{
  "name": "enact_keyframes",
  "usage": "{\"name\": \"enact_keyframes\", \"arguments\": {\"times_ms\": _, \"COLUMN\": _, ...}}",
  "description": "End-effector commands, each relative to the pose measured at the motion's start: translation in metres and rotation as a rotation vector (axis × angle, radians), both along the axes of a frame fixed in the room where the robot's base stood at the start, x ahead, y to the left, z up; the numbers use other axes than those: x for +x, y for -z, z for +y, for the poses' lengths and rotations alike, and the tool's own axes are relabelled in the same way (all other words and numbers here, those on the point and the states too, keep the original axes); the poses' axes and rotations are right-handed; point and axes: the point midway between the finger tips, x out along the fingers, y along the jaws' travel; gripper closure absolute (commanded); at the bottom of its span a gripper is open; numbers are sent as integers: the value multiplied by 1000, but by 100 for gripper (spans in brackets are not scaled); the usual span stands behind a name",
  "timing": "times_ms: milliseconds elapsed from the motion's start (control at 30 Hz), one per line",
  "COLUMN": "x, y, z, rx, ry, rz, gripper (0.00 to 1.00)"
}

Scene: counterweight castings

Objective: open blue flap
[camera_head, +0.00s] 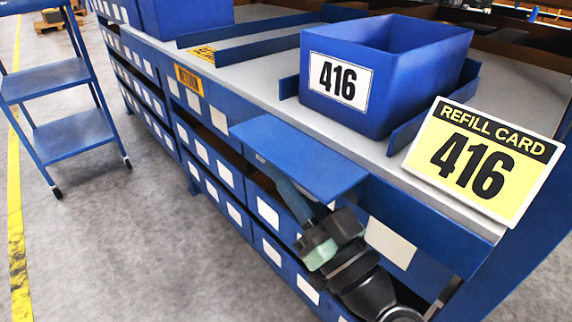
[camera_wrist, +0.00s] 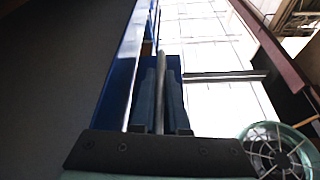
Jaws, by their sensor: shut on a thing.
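The blue flap (camera_head: 297,158) stands out roughly level from the front of the blue shelf unit, above an opening. My gripper (camera_head: 287,188) reaches up from below and is shut at the flap's underside, its fingertips partly hidden by the flap. In the wrist view, the two fingers of my gripper (camera_wrist: 164,95) are close together with a thin grey bar between them. Blue surfaces lie around the fingers there; I cannot tell exactly which part of the flap is held.
A blue bin (camera_head: 415,90) marked 416 stands on the grey top (camera_head: 400,165). A yellow refill card (camera_head: 480,160) stands at the front edge, right of the flap. A blue cart (camera_head: 60,100) is at the left. The floor (camera_head: 120,250) in front is clear.

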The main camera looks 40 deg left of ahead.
Motion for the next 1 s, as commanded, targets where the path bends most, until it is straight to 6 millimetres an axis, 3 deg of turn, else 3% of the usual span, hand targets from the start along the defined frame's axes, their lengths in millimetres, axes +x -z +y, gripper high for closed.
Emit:
{"name": "enact_keyframes", "arguments": {"times_ms": 833, "x": -1, "y": 1, "z": 0, "rx": -1, "ry": -1, "rz": 2, "gripper": 100}}
{"name": "enact_keyframes", "arguments": {"times_ms": 1000, "x": -4, "y": -5, "z": 0, "rx": 3, "ry": -2, "rz": 76, "gripper": 100}}
